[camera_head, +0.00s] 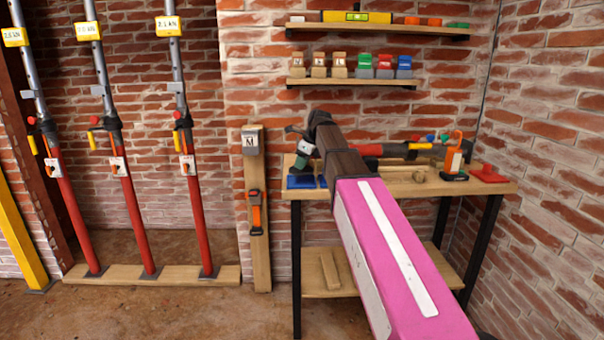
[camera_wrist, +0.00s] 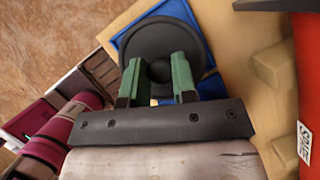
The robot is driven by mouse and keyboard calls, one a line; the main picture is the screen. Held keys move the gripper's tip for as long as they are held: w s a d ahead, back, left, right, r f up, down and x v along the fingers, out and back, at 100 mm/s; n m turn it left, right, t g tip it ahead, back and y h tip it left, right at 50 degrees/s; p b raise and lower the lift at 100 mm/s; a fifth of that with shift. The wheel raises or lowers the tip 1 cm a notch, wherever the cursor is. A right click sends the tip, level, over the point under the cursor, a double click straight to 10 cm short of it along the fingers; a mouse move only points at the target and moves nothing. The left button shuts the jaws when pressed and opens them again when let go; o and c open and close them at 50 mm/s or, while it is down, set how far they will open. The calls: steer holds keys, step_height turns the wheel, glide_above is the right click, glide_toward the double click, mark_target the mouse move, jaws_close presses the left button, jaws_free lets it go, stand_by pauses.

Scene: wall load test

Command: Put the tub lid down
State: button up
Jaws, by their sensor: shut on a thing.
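The tub lid (camera_wrist: 152,38) is a dark round disc with a raised knob in the middle, seen from above in the wrist view. My gripper (camera_wrist: 158,68) has green fingers, one on each side of the knob, and is shut on it. A blue square mat or tray (camera_wrist: 206,22) shows beneath and around the lid. The frames do not show clearly whether the lid touches it. In the head view my gripper (camera_head: 305,150) is over the left end of the workbench, just above the blue piece (camera_head: 300,182). The lid is hard to make out there.
Wooden blocks (camera_wrist: 275,66) and a large red object (camera_wrist: 309,60) lie right of the lid. An upright post (camera_head: 261,210) stands left of the bench.

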mark_target(302, 172)
steer(key=shift+f, duration=2)
steer(key=shift+f, duration=0.15)
steer(key=o, duration=0.9)
steer(key=v, duration=1.2)
steer(key=shift+r, duration=0.2)
